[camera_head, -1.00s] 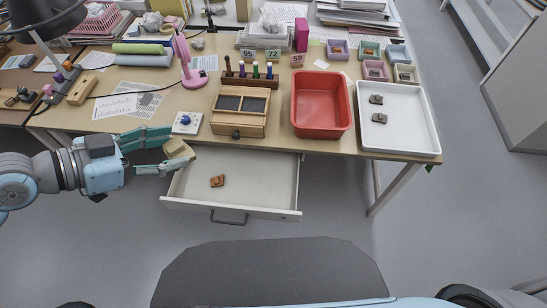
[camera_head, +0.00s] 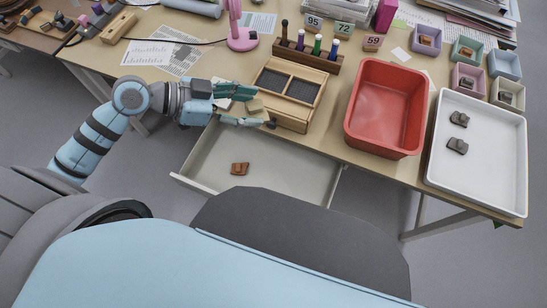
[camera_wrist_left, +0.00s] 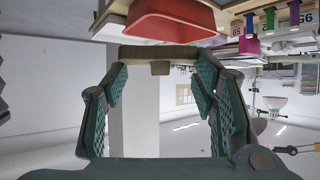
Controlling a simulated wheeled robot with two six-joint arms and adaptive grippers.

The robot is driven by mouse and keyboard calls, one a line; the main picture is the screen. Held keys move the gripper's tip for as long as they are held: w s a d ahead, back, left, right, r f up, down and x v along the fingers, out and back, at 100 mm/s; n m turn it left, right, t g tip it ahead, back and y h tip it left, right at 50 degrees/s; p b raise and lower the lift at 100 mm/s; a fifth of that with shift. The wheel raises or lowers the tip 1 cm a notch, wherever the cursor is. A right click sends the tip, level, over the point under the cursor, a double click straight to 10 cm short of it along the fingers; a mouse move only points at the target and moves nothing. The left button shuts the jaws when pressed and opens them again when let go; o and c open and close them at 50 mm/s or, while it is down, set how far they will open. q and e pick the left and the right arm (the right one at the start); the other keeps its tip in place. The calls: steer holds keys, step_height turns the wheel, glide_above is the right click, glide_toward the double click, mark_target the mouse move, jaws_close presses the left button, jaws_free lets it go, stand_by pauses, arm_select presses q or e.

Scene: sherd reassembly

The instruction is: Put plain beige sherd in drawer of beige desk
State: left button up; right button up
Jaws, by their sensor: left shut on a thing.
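The plain beige sherd (camera_head: 254,105) is held between the fingertips of my left gripper (camera_head: 258,107). In the left wrist view the sherd (camera_wrist_left: 158,53) spans the two teal fingers as a flat, dark-shaded piece. The gripper is above the back part of the open drawer (camera_head: 292,182), close to the front edge of the beige desk (camera_head: 392,165). My right gripper is in neither view.
A wooden two-compartment box (camera_head: 291,122) stands just behind the gripper. A red bin (camera_head: 387,146) and a white tray (camera_head: 487,193) with two grey sherds stand to the right. A pink lamp (camera_head: 242,42) is behind. The drawer floor right of the brown sherd is clear.

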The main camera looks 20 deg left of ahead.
arm_select(q)
step_height(320, 180, down, 10)
steer(key=d+b, duration=0.2)
steer(key=b, duration=0.1)
steer(key=m+g+h+b, duration=0.2)
steer(key=m+g+b, duration=0.1)
steer(key=b, duration=0.7)
glide_above(276, 187)
step_height(276, 187, down, 18)
step_height(276, 187, down, 8)
steer(key=b, duration=0.3)
steer(key=shift+d+r, duration=0.1)
steer(key=shift+r, duration=0.05)
steer(key=o, duration=1.2)
steer(key=shift+c, duration=0.2)
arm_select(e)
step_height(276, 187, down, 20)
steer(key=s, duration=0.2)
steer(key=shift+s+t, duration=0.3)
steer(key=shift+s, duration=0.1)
